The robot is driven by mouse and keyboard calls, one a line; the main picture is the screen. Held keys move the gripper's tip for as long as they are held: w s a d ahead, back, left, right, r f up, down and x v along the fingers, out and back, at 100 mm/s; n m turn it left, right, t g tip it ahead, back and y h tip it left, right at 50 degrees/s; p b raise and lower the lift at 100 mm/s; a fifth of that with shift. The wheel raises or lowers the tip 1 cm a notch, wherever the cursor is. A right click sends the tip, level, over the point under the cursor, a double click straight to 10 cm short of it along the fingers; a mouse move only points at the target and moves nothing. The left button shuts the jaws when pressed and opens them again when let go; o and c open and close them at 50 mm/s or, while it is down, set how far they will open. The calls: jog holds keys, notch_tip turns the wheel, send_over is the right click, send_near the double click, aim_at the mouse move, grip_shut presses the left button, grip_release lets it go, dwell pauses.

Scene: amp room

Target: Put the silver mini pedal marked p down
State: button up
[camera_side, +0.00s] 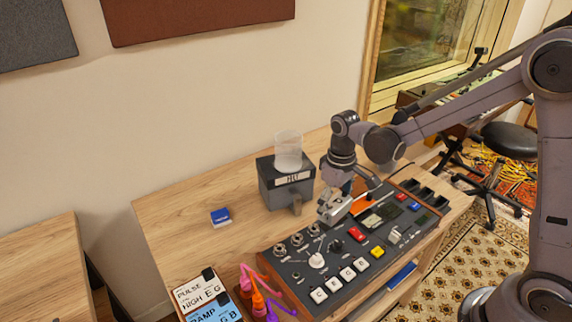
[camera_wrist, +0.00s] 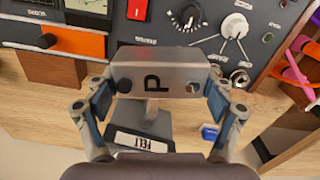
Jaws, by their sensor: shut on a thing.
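The silver mini pedal (camera_side: 334,212) is a small metal box. In the wrist view the pedal covers part of the wood strip and the console edge. I cannot tell how high it is above the surface.
A dark box labelled FELT (camera_side: 272,194) bears a clear cup (camera_side: 288,158) close by. The console (camera_side: 318,274) has knobs and coloured buttons. A small blue box (camera_side: 220,217) lies on the wooden desk (camera_side: 178,228), bare around it. Label cards (camera_side: 205,295) and coloured cables (camera_side: 262,299) are at front left.

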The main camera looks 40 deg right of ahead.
jog(key=s+d+m, duration=0.2)
jog(key=s, duration=0.1)
jog(key=shift+s+d+f, duration=0.1)
jog(key=shift+s+f, duration=0.05)
jog(key=shift+s, duration=0.1)
jog(key=shift+w, duration=0.1)
dwell(0.4)
send_near(316, 214)
jog(key=s+a+r, duration=0.2)
jog(key=s, duration=0.1)
jog(key=shift+w+a+f, duration=0.1)
jog(key=shift+w+f, duration=0.1)
jog(key=shift+f, duration=1.9)
jog(key=shift+w+f, duration=0.15)
jog(key=shift+f, duration=1.9)
jog(key=shift+f, duration=0.2)
jog(key=o, duration=1.2)
